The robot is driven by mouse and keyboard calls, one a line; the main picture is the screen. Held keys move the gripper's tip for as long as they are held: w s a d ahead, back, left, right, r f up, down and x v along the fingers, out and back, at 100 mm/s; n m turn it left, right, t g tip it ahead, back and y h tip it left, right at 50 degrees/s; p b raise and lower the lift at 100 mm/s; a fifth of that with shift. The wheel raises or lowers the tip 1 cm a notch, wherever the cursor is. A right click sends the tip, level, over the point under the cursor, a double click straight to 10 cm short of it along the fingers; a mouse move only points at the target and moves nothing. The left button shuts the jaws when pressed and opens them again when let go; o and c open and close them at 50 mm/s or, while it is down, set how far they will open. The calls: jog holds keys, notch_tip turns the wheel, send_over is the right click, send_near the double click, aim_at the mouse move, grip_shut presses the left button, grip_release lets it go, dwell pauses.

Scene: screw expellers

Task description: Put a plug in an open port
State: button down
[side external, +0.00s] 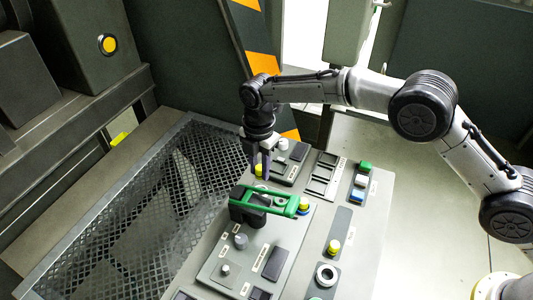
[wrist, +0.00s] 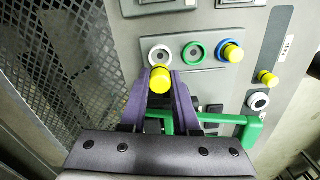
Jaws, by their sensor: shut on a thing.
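My gripper (wrist: 162,90) is shut on a yellow plug (wrist: 160,76), its purple fingers on either side of it. In the side view my gripper (side external: 261,160) points down over the panel, with the held plug (side external: 259,170) at its tips. In the wrist view a white-ringed port (wrist: 159,54) shows just beyond the held plug, its lower edge partly covered. A green-ringed port (wrist: 193,53) with a dark open centre is to its right. A blue-ringed port (wrist: 222,47) holds another yellow plug (wrist: 232,53). I cannot tell the held plug's height above the panel.
A green handle (side external: 270,205) on a black mount stands near my gripper. Another yellow plug (side external: 333,246) sits near a white-ringed port (side external: 326,274). Coloured buttons (side external: 360,182) are at the panel's right. Metal mesh (side external: 130,190) lies left of the panel.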

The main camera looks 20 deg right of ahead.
jog(key=shift+f, duration=2.3)
jog(key=shift+f, duration=0.85)
